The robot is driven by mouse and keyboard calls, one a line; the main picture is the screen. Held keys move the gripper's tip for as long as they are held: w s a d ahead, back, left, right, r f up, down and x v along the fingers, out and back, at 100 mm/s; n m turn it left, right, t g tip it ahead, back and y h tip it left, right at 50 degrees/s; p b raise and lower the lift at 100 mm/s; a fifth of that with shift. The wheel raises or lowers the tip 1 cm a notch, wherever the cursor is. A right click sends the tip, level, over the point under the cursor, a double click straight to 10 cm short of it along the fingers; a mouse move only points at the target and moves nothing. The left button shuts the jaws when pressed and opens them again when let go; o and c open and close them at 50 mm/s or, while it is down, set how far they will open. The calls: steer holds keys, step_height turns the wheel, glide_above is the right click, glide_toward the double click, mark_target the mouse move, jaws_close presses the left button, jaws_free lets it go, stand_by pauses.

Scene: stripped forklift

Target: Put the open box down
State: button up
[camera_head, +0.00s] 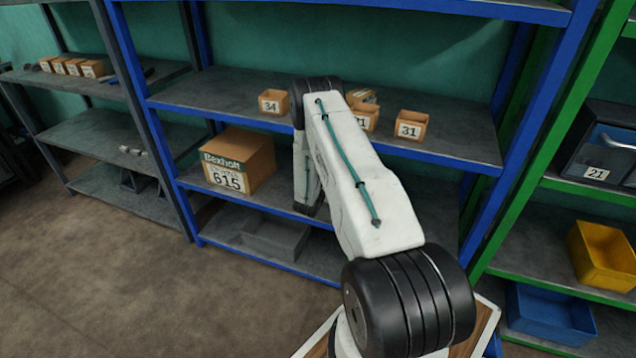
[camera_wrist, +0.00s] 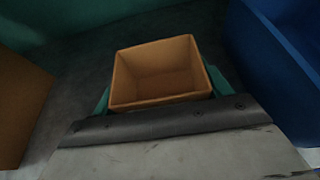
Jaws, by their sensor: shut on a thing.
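An open box (camera_wrist: 160,70), orange-brown cardboard with an empty inside, is in the middle of the wrist view. My gripper (camera_wrist: 160,90) is shut on it, with a teal finger at its left and right sides. Grey shelf surface (camera_wrist: 85,75) shows around the box; I cannot tell whether the box touches it. In the head view my arm hides the gripper and the held box. The arm reaches down in front of the blue rack, beside the shelf with the large closed box (camera_head: 240,160) labelled Bexholt 615.
Small boxes marked 34 (camera_head: 273,102) and 31 (camera_head: 411,125) stand on the shelf above, with others partly behind my arm. A brown surface (camera_wrist: 18,105) is close at left and a blue one (camera_wrist: 275,60) close at right in the wrist view. A grey tray (camera_head: 275,240) lies below.

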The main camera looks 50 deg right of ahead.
steer(key=w+d, duration=0.1)
steer(key=w, duration=0.1)
steer(key=w+d, duration=0.2)
steer(key=w, duration=0.1)
steer(key=w+d+f, duration=0.1)
steer(key=w, duration=0.2)
steer(key=shift+w+d, duration=0.15)
steer(key=shift+d, duration=0.15)
steer(key=shift+w+d+f, duration=0.1)
steer(key=shift+w+f, duration=0.05)
steer(key=shift+f, duration=1.55)
steer(key=shift+f, duration=0.1)
steer(key=o, duration=1)
steer(key=v, duration=1.2)
steer(key=shift+r, duration=0.2)
